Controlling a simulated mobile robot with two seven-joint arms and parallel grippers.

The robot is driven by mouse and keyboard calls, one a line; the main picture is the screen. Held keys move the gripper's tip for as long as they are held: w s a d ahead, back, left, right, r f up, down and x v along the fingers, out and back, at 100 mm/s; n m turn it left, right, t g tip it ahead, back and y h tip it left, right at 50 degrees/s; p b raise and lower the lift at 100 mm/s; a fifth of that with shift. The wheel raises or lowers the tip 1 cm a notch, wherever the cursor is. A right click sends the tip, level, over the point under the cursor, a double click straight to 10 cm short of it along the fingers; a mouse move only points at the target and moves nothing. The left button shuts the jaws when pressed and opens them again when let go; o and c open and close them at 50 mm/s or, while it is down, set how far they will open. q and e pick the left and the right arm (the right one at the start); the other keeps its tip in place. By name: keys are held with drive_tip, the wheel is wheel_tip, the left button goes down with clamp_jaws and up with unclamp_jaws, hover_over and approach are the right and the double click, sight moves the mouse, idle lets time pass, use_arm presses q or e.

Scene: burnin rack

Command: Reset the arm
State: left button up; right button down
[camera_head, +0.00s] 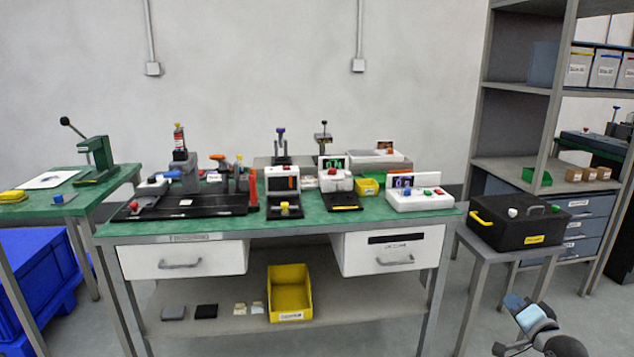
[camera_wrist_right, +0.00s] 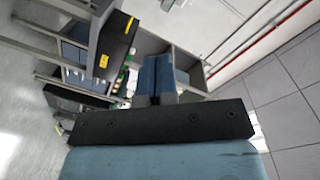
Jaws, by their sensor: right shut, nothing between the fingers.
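My right gripper (camera_head: 516,303) shows low at the right of the head view, over the floor in front of the side stand. Its blue-grey fingers are together with nothing between them, and they also show in the right wrist view (camera_wrist_right: 163,78). The fingers touch no object in either view. My left gripper is not in the head view.
A green-topped bench (camera_head: 330,219) with several test devices stands ahead. A black box (camera_head: 520,222) sits on a grey stand (camera_head: 487,247) beside it; the box also shows in the wrist view (camera_wrist_right: 108,45). A grey shelf unit (camera_head: 510,130) stands at right.

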drive_tip(key=s+a+f+n+g+y, duration=0.3)
drive_tip(key=s+a+n+y, duration=0.4)
drive_tip(key=s+a+n, duration=1.4)
drive_tip(key=s+a+r+m+g+y, duration=0.1)
drive_tip(key=s+a+r+m+y, duration=0.15)
drive_tip(key=s+a, duration=1)
drive_tip(key=w+a+r+m+t+h, duration=0.2)
drive_tip(key=a+r+m+t+h, duration=0.15)
drive_tip(key=r+m, duration=0.25)
use_arm(q)
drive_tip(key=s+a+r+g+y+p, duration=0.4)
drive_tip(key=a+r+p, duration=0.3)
drive_tip(key=p, duration=2.8)
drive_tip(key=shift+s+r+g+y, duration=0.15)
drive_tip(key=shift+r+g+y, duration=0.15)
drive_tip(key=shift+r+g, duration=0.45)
use_arm(e)
drive_tip(key=s+d+r+g+h, duration=0.3)
drive_tip(key=s+d+r+g, duration=0.1)
drive_tip(key=d+r+g, duration=0.2)
drive_tip(key=shift+s+r+h, duration=0.15)
drive_tip(key=shift+r+h, duration=0.25)
drive_tip(key=shift+r, duration=0.5)
